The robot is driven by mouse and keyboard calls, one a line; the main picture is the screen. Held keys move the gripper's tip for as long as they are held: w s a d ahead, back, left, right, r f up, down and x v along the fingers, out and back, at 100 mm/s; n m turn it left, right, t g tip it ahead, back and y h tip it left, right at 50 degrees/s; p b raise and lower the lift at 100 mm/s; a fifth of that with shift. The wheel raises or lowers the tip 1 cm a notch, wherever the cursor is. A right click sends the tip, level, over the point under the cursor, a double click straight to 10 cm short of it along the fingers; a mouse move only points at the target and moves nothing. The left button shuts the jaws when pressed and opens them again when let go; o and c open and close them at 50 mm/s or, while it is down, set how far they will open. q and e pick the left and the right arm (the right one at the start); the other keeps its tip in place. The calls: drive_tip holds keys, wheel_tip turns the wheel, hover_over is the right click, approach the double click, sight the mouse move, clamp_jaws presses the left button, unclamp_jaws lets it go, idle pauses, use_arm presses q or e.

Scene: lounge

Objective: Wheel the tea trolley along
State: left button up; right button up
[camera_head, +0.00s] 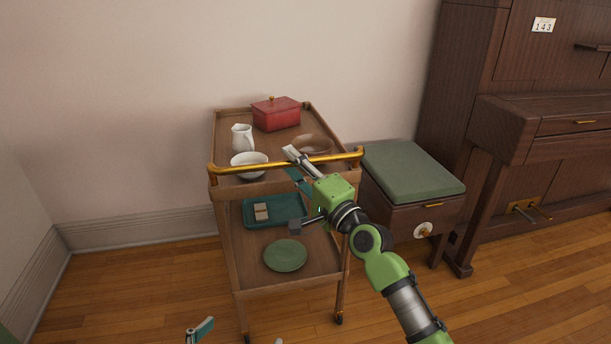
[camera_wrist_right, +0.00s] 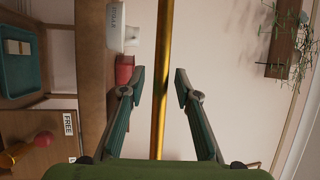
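The tea trolley (camera_head: 325,262) is wooden with two shelves and stands against the wall. Its brass handle bar (camera_head: 228,169) spans the near end and runs upright through the right wrist view (camera_wrist_right: 164,60). My right gripper (camera_head: 293,190) is at the right half of the bar, one finger above it and one below. In the right wrist view, its fingers (camera_wrist_right: 160,86) are open with the bar between them, gaps on both sides. My left gripper (camera_head: 239,336) shows only its fingertips at the bottom edge, apart and empty, away from the trolley; the rest is out of frame.
The top shelf holds a red box (camera_head: 276,114), a white jug (camera_head: 242,137), a white bowl (camera_head: 248,168) and a brown bowl (camera_head: 313,146). Below are a teal tray (camera_head: 290,211) and green plate (camera_head: 285,256). A cushioned stool (camera_head: 410,172) and piano (camera_head: 540,130) stand right. Floor is clear left.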

drive_tip(key=v, duration=1.1)
drive_tip(key=shift+s, duration=0.2)
drive_tip(key=shift+d+f, duration=0.1)
